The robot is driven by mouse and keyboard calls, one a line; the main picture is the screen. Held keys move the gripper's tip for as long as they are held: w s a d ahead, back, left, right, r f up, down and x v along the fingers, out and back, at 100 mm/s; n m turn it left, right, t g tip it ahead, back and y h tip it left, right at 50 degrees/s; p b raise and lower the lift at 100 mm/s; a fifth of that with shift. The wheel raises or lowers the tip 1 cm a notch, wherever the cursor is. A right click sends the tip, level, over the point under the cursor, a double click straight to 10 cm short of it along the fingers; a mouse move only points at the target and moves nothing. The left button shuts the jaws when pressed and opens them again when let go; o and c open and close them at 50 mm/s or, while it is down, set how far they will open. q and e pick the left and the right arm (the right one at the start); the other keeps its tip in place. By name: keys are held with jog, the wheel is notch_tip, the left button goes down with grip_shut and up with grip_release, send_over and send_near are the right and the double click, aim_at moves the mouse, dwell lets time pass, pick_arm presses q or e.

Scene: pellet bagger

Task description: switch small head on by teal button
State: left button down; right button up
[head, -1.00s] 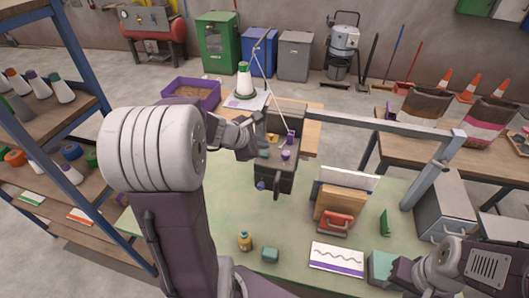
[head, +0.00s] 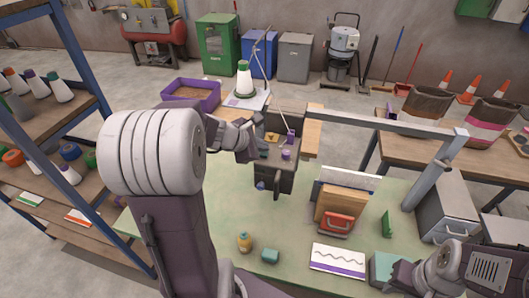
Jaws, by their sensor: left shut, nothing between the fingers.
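The small head (head: 287,180) is a dark grey machine head standing at the back of the green table. A teal button (head: 263,154) sits on its left side, a purple knob (head: 286,155) to the right of that, and a yellow patch (head: 272,137) above. My left gripper (head: 260,119) is shut and empty. It appears just above and behind the teal button in the picture, apart from it. Whether the head is running cannot be told. My right arm is at the bottom right; its fingers cannot be made out.
A grey metal frame (head: 400,126) spans behind and right of the head.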

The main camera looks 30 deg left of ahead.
aim_at(262, 154)
pick_arm(q)
jog(key=shift+f+b, duration=0.3)
jog(key=shift+f, duration=0.05)
jog(key=shift+r, duration=0.15)
jog(key=shift+r+p, duration=0.85)
jog(key=shift+p, duration=0.05)
notch_tip(262, 154, up, 6)
jog(key=p, duration=0.5)
